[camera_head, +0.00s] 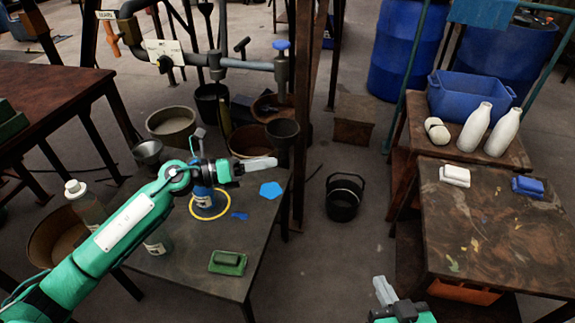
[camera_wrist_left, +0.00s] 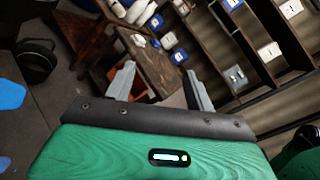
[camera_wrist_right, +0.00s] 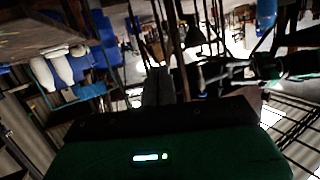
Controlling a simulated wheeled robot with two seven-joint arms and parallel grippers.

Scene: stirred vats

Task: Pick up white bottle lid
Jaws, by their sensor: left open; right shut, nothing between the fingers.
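A bottle (camera_head: 90,208) at the left has a white lid (camera_head: 75,187) on it, beyond my left arm. A second bottle (camera_head: 158,243) with a pale label stands on the dark table (camera_head: 195,270), partly hidden by that arm. A blue bottle (camera_head: 204,193) stands in a yellow ring on the same table; my arm crosses its top. My left gripper (camera_head: 262,164) is open and empty above the table's far edge; its parted fingers show in the left wrist view (camera_wrist_left: 160,88). My right gripper (camera_head: 386,291) is shut and empty, low at the right; it also shows in the right wrist view (camera_wrist_right: 156,85).
A green sponge-like block (camera_head: 228,262) and a blue patch (camera_head: 270,190) lie on the dark table. A black bucket (camera_head: 344,197) stands on the floor. Two white bottles (camera_head: 475,128) and a blue bin (camera_head: 470,95) are at the right.

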